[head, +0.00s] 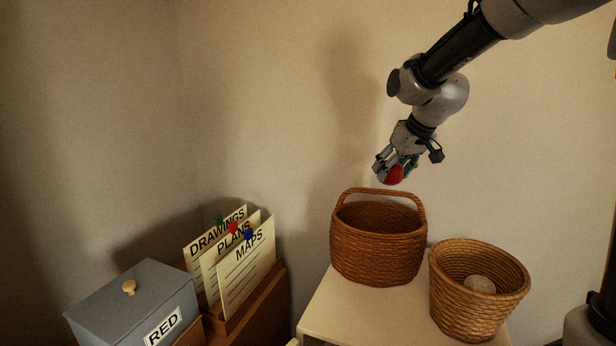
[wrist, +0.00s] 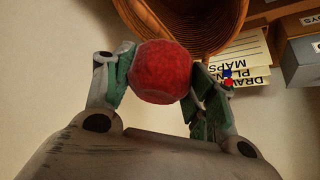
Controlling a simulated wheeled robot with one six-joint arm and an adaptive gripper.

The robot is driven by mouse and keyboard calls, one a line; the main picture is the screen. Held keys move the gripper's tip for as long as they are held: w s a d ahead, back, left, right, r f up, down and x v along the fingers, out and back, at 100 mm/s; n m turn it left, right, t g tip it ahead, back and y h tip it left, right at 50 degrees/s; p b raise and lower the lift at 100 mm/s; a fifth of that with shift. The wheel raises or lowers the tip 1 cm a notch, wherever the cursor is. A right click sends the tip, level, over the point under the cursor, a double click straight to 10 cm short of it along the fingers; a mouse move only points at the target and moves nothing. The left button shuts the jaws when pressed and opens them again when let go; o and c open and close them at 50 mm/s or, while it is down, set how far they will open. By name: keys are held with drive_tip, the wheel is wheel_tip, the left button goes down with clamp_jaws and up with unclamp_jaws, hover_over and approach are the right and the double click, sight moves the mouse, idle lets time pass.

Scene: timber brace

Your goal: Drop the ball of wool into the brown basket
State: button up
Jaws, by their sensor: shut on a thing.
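My gripper (head: 394,169) is shut on a red ball of wool (head: 394,175), and the ball also shows between the two fingers in the wrist view (wrist: 160,72). The brown basket (head: 376,255) has an arched handle and stands on a pale cabinet top. The gripper holds the ball above the basket's handle in the head view, apart from the basket. In the wrist view, part of the brown basket (wrist: 190,22) shows beyond the ball. I cannot see the basket's floor.
A lighter wicker basket (head: 452,300) with a pale ball (head: 480,285) inside stands right of the brown basket. To the left are a card holder (head: 256,318) with labelled cards (head: 250,270) and a grey lidded box (head: 130,305) marked RED. A wall stands behind.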

drive_tip(key=shift+f, duration=0.5)
drive_tip(key=o, duration=1.1)
drive_tip(key=v, duration=1.2)
drive_tip(key=shift+r, duration=0.1)
